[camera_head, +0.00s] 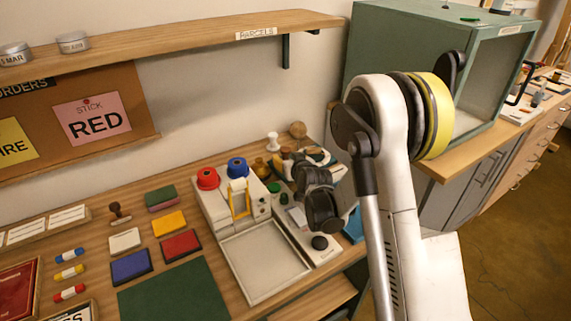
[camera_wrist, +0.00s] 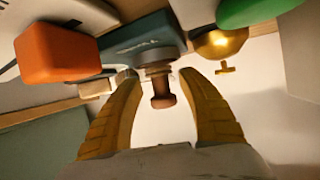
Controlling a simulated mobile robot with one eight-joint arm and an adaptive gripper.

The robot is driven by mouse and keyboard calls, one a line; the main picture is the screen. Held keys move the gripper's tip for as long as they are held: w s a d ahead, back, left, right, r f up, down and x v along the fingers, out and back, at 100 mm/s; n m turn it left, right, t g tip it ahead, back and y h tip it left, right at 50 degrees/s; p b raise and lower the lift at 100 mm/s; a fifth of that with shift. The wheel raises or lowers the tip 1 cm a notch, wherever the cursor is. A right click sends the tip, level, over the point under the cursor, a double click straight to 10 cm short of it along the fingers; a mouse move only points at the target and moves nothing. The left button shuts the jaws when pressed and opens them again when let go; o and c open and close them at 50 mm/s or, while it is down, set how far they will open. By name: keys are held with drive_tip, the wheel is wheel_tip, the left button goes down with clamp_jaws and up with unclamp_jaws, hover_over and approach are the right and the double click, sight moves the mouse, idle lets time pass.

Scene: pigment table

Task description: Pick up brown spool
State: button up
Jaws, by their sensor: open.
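In the wrist view, a small brown piece with a flared end (camera_wrist: 163,94), which looks like the brown spool, shows between the two yellow fingers of my gripper (camera_wrist: 158,76). The fingers are spread, with a gap on each side of it. A grey metal disc sits directly above it in the picture. I cannot tell its exact depth from the fingertips. In the head view, my dark wrist covers the back right of the table, and I cannot make out the brown spool or my fingertips there.
An orange block (camera_wrist: 56,54), a teal box (camera_wrist: 145,38), a brass bowl-like piece (camera_wrist: 220,42) and a green rounded thing (camera_wrist: 258,10) crowd near the fingers. In the head view, a white device (camera_head: 222,205) carries red and blue spools. A green cabinet (camera_head: 395,50) stands right.

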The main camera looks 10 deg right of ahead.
drive_tip(key=shift+w+a+f, duration=0.1)
drive_tip(key=shift+w+f, duration=0.15)
drive_tip(key=shift+w, duration=0.4)
clamp_jaws()
drive_tip(key=shift+r, duration=0.1)
